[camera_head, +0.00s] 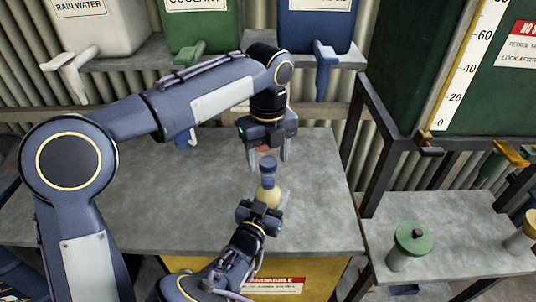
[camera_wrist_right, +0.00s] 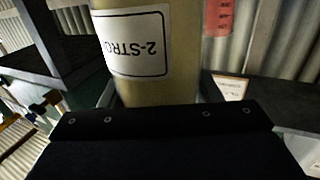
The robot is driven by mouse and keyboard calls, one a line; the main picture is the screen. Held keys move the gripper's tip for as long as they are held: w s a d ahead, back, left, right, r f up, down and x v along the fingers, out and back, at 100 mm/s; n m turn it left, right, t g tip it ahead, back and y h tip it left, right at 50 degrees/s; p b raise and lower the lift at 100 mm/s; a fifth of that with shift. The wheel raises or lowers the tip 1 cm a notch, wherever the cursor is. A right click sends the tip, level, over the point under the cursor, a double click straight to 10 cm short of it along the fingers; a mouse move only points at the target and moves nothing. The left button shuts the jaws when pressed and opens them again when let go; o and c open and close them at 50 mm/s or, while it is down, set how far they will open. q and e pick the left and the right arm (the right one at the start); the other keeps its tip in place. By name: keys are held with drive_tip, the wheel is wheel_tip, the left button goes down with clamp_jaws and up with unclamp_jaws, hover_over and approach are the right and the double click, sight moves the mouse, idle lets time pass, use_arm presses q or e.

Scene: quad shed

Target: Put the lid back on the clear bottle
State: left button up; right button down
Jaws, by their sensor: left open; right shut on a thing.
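The clear bottle (camera_head: 268,196) has tan contents and stands upright above the bench. My right gripper (camera_head: 262,203) is shut on it from the front. In the right wrist view the bottle (camera_wrist_right: 145,88) fills the upper middle, with a white label reading "2-STRO". A dark blue lid-like piece (camera_head: 268,166) shows at the bottle's top, in line with its blue neck; I cannot tell how firmly it is seated. My left gripper (camera_head: 267,155) points down just above and behind this piece, fingers apart and holding nothing visible.
The grey bench top (camera_head: 130,215) is mostly clear on the left. A red marked container (camera_wrist_right: 218,18) is behind the bottle. Tanks with taps, including a green one (camera_head: 203,25), stand on the shelf above. A green-topped canister (camera_head: 412,245) is on the right bench.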

use_arm(q)
wheel_tip(320, 180, up, 12)
idle(0.6)
use_arm(e)
drive_tip(key=shift+c, duration=1.9)
unclamp_jaws()
use_arm(q)
drive_tip(key=shift+f, duration=0.1)
use_arm(e)
drive_tip(key=shift+s, duration=0.1)
drive_tip(key=shift+s+a+f, duration=0.1)
drive_tip(key=shift+s+a, duration=0.1)
drive_tip(key=shift+s, duration=0.1)
use_arm(q)
drive_tip(key=shift+f+b, duration=0.95)
drive_tip(key=shift+b, duration=0.1)
use_arm(e)
drive_tip(key=v, duration=0.7)
